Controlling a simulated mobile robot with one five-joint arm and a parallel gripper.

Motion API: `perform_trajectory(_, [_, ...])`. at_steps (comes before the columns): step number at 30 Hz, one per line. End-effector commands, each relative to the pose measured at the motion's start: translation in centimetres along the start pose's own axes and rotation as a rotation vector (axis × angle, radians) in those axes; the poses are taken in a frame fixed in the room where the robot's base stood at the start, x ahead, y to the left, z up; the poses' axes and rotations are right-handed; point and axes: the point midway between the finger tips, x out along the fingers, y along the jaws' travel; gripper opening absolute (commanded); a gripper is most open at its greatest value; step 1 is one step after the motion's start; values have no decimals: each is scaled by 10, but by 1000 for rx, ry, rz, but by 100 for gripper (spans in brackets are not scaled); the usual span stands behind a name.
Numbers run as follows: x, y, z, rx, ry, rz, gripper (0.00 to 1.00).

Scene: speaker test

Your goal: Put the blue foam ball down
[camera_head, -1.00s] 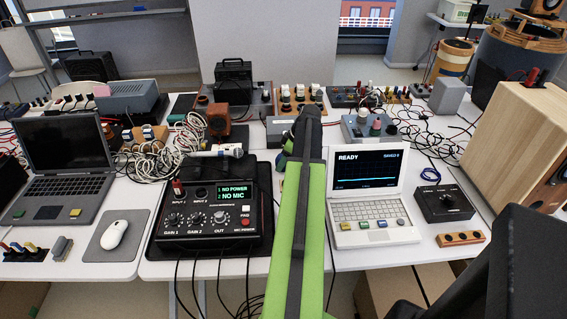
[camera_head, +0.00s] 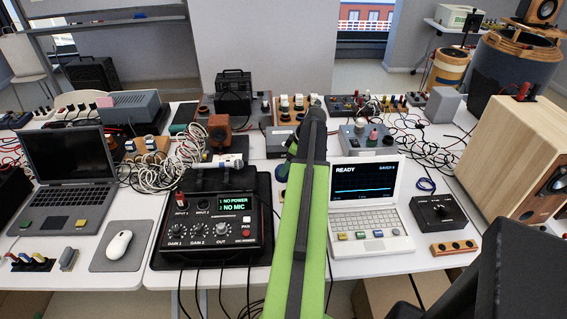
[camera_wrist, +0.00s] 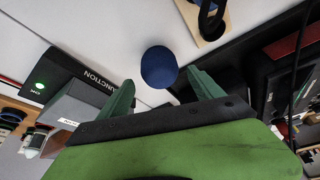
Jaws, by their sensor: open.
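The blue foam ball (camera_wrist: 159,67) shows in the wrist view just beyond and between the two green fingers of my gripper (camera_wrist: 160,78). A gap shows on each side of it, and the fingers are apart. White table top lies behind the ball; its contact with the table is hard to make out. In the head view a small part of a blue thing, likely the ball (camera_head: 282,172), shows left of my green arm. My arm hides the rest of it, and the fingertips are hidden there too.
The audio interface (camera_head: 213,220) stands left of my arm, with a microphone (camera_head: 222,162) behind it. The white laptop (camera_head: 368,225) reading READY stands to the right. In the wrist view a wooden block (camera_wrist: 203,28) lies near the ball. Cables (camera_head: 420,143) cover the right back.

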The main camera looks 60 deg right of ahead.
Motion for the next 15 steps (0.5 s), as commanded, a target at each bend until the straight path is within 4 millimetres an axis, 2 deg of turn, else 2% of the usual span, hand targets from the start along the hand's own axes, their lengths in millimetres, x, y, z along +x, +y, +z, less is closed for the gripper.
perform_trajectory(1, [-25,0,-5,2,0,0,76])
perform_trajectory(6, [-61,0,-4,1,0,0,76])
perform_trajectory(10, [-71,0,-2,1,0,0,76])
perform_trajectory(15, [-69,0,0,0,0,0,76])
